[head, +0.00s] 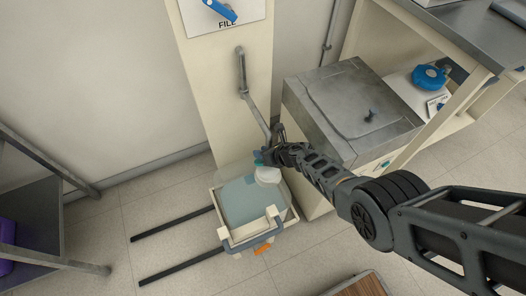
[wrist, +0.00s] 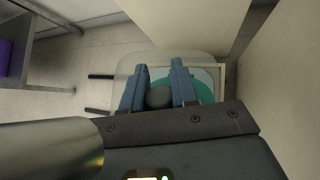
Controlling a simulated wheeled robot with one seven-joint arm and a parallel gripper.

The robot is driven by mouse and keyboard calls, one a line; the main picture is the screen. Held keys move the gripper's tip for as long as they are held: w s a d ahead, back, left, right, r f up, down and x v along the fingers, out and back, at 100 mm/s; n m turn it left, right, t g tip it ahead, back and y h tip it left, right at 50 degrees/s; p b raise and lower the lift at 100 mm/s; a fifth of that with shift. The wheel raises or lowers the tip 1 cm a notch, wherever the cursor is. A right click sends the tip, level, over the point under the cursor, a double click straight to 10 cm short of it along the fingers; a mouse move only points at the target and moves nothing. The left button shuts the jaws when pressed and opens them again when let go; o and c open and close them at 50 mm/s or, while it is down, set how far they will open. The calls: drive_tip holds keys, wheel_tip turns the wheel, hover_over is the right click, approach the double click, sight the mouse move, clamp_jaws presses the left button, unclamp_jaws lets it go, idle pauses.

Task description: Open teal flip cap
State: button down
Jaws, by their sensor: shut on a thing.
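A pale container with a light-blue body (head: 240,203) and a white neck (head: 267,174) sits in a cream carrier at the foot of the column. The wrist view shows a teal round area (wrist: 205,90), seemingly the flip cap, partly behind my fingers. My gripper (head: 264,157) reaches in from the right, over the neck. In the wrist view, its two blue-grey fingers (wrist: 158,70) stand either side of a dark round knob (wrist: 159,97), apparently part of the cap. The fingers are shut on it. They hide much of the cap, and I cannot tell its tilt.
The cream carrier (head: 284,225) has a blue-grey handle and an orange tab at its front. Two dark rails (head: 173,224) lie on the floor to its left. A grey-topped cabinet (head: 340,100) stands close on the right, the cream column (head: 215,80) behind.

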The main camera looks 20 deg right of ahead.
drive_tip(key=c, duration=0.9)
unclamp_jaws()
drive_tip(key=p+v, duration=0.6)
drive_tip(key=shift+s+r, duration=0.15)
drive_tip(key=shift+r, duration=0.15)
drive_tip(key=shift+s+d+r+p, duration=0.25)
drive_tip(key=shift+s+p, duration=0.2)
drive_tip(key=shift+p, duration=0.05)
